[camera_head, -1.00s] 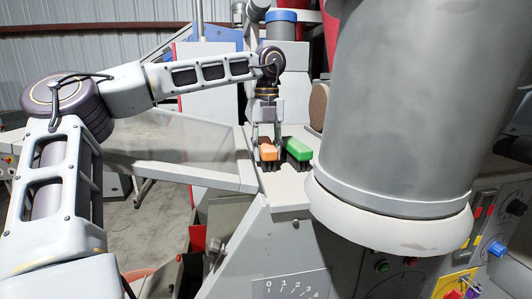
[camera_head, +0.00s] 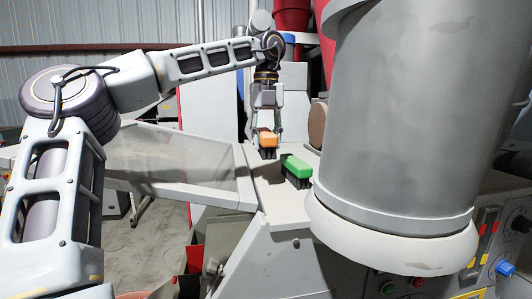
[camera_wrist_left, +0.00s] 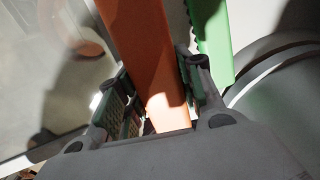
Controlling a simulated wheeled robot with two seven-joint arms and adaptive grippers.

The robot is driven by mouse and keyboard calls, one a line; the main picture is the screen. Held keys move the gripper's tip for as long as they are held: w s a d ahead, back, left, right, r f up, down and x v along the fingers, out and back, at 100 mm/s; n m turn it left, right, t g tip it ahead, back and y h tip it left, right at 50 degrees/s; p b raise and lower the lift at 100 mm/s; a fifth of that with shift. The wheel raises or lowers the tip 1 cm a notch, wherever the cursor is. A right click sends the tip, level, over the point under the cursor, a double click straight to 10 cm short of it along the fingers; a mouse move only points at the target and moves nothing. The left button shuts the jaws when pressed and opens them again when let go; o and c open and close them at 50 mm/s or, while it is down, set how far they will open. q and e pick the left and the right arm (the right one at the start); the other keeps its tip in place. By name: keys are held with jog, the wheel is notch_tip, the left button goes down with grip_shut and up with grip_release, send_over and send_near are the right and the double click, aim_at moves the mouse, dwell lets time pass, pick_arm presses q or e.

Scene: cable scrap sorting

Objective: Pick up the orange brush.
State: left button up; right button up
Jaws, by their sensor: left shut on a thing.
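The orange brush (camera_head: 268,139) is between the fingers of my left gripper (camera_head: 267,137), which is shut on it. Its dark bristles point down, and it appears raised above the pale ledge. In the left wrist view the orange brush (camera_wrist_left: 143,50) runs between the two fingers (camera_wrist_left: 160,90). A green brush (camera_head: 296,166) with black bristles stands on the ledge, nearer and to the right. Part of it shows beside the right finger in the left wrist view (camera_wrist_left: 212,35). My right gripper is not in view.
A large grey cylinder (camera_head: 395,120) with a pale lower ring fills the right side. A clear sloped panel (camera_head: 165,155) lies left of the pale ledge (camera_head: 277,205). A brown roller (camera_head: 318,122) is behind the green brush. A control panel (camera_head: 495,235) is at the right.

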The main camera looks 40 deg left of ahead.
pick_arm(q)
jog(key=shift+r, duration=1)
jog(key=o, duration=0.5)
jog(key=c, duration=0.3)
